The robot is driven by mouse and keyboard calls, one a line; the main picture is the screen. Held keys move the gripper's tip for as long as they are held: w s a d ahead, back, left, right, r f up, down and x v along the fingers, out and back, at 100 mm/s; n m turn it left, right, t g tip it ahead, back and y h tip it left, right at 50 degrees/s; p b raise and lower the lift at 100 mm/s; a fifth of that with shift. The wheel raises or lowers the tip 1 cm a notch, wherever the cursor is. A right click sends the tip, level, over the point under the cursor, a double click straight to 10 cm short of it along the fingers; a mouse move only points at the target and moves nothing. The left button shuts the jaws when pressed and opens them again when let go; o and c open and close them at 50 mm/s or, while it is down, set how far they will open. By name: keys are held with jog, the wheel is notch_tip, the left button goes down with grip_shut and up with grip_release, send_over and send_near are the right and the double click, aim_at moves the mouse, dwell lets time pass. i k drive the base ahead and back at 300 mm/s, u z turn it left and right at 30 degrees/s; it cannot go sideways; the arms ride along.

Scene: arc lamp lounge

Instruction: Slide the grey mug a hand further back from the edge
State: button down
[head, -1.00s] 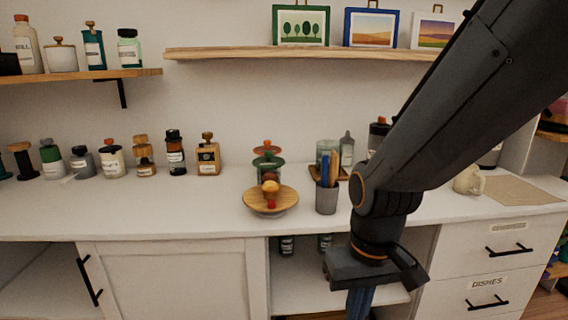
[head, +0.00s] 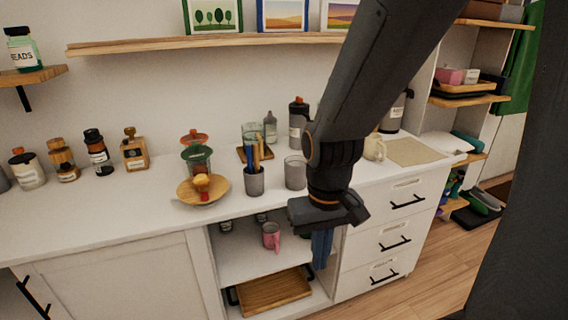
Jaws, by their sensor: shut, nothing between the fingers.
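A plain grey cup-shaped vessel (head: 295,173), which looks like the grey mug, stands upright on the white counter (head: 225,212), near its front edge. No handle shows; my arm is close to its right side and may hide part of it. My gripper (head: 321,262) hangs in front of the counter, below and to the right of the mug, pointing down. Its blue fingers are shut and empty, apart from the mug.
A grey cup with pens (head: 254,182) stands just left of the mug. Further left is a wooden fruit bowl (head: 187,193). A cream mug (head: 374,148) and a beige mat (head: 412,152) lie right. Behind are a glass on a wooden tray and a dark bottle (head: 298,118).

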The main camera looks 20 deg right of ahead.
aim_at(303, 172)
jog(key=k, duration=1.25)
jog(key=z, duration=0.95)
jog(key=i, duration=1.25)
jog(key=u, duration=0.6)
